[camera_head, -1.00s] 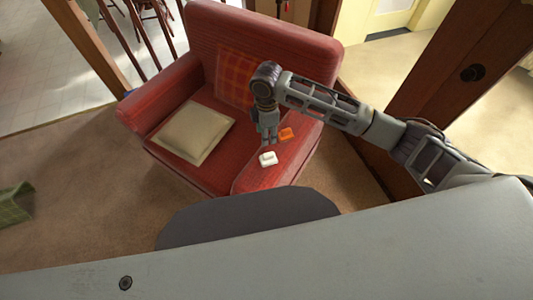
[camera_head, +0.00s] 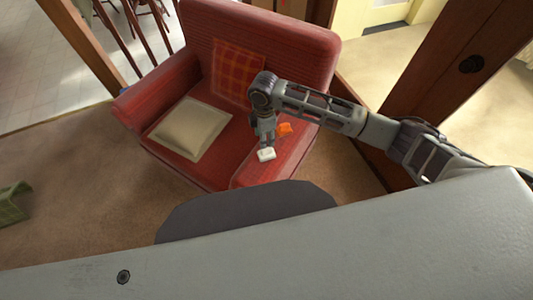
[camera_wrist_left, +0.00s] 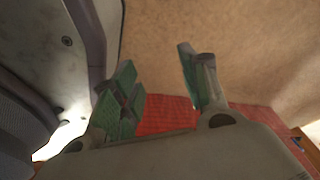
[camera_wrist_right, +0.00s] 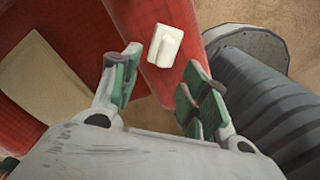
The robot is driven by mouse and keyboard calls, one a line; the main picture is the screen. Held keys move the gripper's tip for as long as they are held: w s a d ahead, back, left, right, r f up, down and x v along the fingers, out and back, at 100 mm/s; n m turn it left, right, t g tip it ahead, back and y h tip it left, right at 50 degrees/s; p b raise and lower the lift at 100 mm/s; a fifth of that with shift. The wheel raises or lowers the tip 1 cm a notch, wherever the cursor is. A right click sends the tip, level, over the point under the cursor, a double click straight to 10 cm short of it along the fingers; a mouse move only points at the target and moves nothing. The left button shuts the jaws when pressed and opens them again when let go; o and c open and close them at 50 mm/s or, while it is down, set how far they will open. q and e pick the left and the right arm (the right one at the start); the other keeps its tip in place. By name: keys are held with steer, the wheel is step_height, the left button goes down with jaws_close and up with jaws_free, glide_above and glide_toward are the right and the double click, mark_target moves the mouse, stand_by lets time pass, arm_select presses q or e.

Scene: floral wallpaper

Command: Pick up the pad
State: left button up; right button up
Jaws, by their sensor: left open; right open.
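A small white block-like object (camera_head: 266,155), which may be the pad, lies on the red armchair's right armrest. It also shows in the right wrist view (camera_wrist_right: 165,45), just past the fingertips and roughly between them. My right gripper (camera_head: 266,146) is open and points down at it from just above; I cannot tell whether they touch. The right wrist view shows its two green-padded fingers (camera_wrist_right: 162,65) apart with nothing between them. My left gripper (camera_wrist_left: 157,60) is open and empty in the left wrist view, with carpet and a red surface beyond. It is not visible in the head view.
A small orange object (camera_head: 285,129) lies on the armrest beside my right gripper. The armchair (camera_head: 155,98) holds a beige cushion (camera_head: 190,130) and a plaid cloth (camera_head: 238,72). A wooden post (camera_head: 455,70) stands at right. A green item (camera_head: 12,205) is at left.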

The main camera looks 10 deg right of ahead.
mark_target(267, 149)
step_height(267, 149, down, 3)
steer(key=shift+r, duration=0.1)
steer(key=shift+s+d+f+b, duration=0.15)
steer(key=shift+f+b, duration=0.2)
steer(key=shift+f, duration=0.5)
steer(key=f, duration=0.2)
steer(key=shift+s+d+f+b, duration=0.2)
steer(key=shift+f+b, duration=0.1)
steer(key=shift+f, duration=0.6)
arm_select(q)
steer(key=w+d, duration=0.1)
steer(key=w+d+r, duration=0.1)
steer(key=shift+w, duration=0.35)
arm_select(e)
jaws_close()
